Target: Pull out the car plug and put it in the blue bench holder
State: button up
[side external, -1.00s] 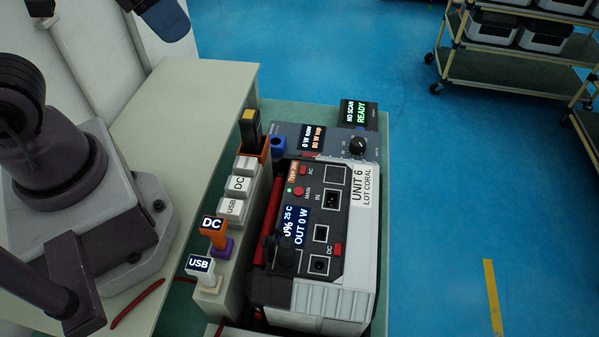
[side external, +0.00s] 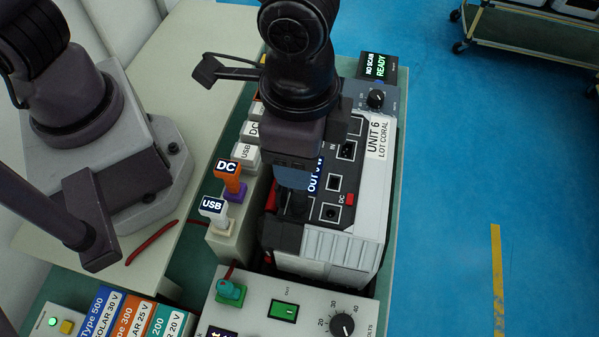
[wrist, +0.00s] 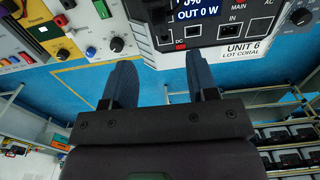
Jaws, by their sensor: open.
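The car plug appears to be the black, round-ended plug standing in the front panel of Unit 6 (side external: 350,245), left of the DC sockets. In the wrist view the plug (wrist: 163,38) is at the top centre, beyond the gap between my fingers. My gripper (wrist: 160,80) is open and empty, pointing at the panel. In the side view my gripper (side external: 292,190) is low over the panel's near end and partly covers the plug. Contact with the plug cannot be told. The blue bench holder is hidden behind my arm in the side view.
An orange DC plug (side external: 229,174) and a white USB plug (side external: 213,208) stand in holders left of the unit. A control box (side external: 250,325) with knobs sits at the front. A scanner display (side external: 375,65) reads READY. Blue floor lies open to the right.

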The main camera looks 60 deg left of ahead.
aim_at(299, 194)
notch_tip(299, 194, down, 10)
jog(key=shift+f, duration=0.15)
dwell(0.3)
grip_shut()
